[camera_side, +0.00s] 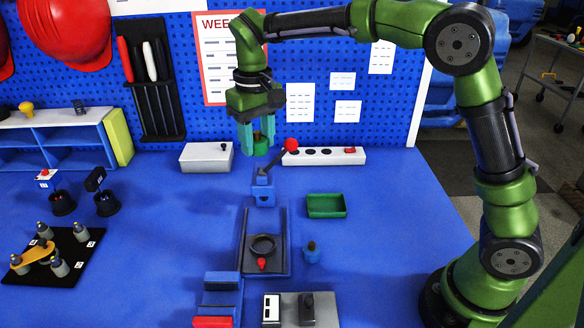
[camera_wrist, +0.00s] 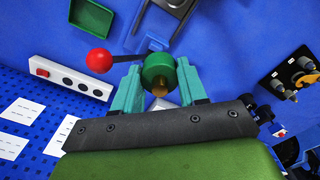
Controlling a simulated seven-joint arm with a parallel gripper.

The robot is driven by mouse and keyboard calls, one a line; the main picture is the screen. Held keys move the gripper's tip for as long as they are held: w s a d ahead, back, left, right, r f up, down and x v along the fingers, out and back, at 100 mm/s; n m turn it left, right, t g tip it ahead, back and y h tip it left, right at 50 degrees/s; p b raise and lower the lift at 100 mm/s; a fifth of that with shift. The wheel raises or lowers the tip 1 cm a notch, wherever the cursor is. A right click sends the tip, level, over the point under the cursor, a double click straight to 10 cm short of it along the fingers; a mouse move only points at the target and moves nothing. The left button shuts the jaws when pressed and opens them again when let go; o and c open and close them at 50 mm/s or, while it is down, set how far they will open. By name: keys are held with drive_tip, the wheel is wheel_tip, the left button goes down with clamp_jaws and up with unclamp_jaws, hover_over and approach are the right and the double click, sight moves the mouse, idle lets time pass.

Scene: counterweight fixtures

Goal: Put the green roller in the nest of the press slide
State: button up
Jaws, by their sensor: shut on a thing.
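The green roller (camera_side: 261,147) is held upright between the teal fingers of my gripper (camera_side: 258,141), high above the back of the blue table. In the wrist view the roller (camera_wrist: 158,70), with a brass-coloured pin, sits between the fingertips of my gripper (camera_wrist: 158,78). The dark press slide (camera_side: 279,268) lies well in front of and below the gripper; its nest is a dark ring (camera_side: 252,249) that looks empty. A red knob (camera_side: 262,264) is at the front of the slide. In the wrist view only part of the slide shows at the top edge.
A lever with a red ball (camera_side: 291,145) rises from a blue base (camera_side: 263,195) between gripper and slide. A green tray (camera_side: 327,207) and a small blue cylinder (camera_side: 311,255) stand right of the slide. A white box (camera_side: 206,158) and a power strip (camera_side: 325,156) stand behind.

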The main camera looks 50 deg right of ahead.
drive_tip(key=s+d+r+m, duration=0.2)
drive_tip(key=s+d+r, duration=0.1)
drive_tip(key=d+r, duration=0.65)
drive_tip(key=s+a+f+n, duration=0.3)
drive_tip(key=s+a+f, duration=0.15)
drive_tip(key=f, duration=0.45)
drive_tip(key=d+f, duration=0.4)
drive_tip(key=d, duration=0.1)
drive_tip(key=s+a+f, duration=0.9)
drive_tip(key=s+f, duration=0.1)
drive_tip(key=s, duration=0.3)
drive_tip(key=w+a, duration=0.2)
drive_tip(key=w, duration=0.3)
drive_tip(key=w+a+f, duration=0.1)
drive_tip(key=w+a, duration=0.1)
drive_tip(key=w, duration=0.3)
drive_tip(key=w+a, duration=0.2)
drive_tip(key=w, duration=0.3)
drive_tip(key=shift+w+a+f, duration=0.1)
drive_tip(key=shift+f, duration=1.75)
